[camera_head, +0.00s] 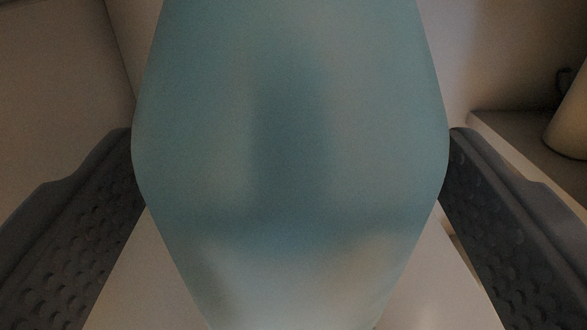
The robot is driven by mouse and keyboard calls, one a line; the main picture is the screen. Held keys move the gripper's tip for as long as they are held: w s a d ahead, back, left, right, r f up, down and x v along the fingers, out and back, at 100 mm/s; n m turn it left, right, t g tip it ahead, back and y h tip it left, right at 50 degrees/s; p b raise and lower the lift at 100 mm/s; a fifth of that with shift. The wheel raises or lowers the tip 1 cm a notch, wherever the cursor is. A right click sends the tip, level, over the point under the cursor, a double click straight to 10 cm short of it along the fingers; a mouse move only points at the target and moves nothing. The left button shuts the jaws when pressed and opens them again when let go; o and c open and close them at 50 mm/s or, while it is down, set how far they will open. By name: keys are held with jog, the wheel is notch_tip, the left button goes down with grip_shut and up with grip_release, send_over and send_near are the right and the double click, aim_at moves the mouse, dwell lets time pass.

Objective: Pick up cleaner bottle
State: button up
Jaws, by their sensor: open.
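The cleaner bottle (290,150) is a large, translucent blue-green shape that fills the middle of the view, very close to the camera. Its top runs out of the picture, and its lower part narrows toward the bottom edge. My gripper (290,165) is open, with one dark, textured finger on each side of the bottle. Both fingertips come right up to the bottle's outline at its widest part. I cannot tell whether they touch it or are partly hidden behind it.
A pale surface (430,285) shows below the bottle. At the right is a ledge (510,140) with a beige rounded object (570,120) on it. Plain walls (60,80) stand behind at the left.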

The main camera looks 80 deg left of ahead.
jog(key=shift+w+a, duration=0.2)
jog(key=shift+a, duration=0.85)
jog(key=c, duration=1.3)
jog(key=shift+r, duration=0.1)
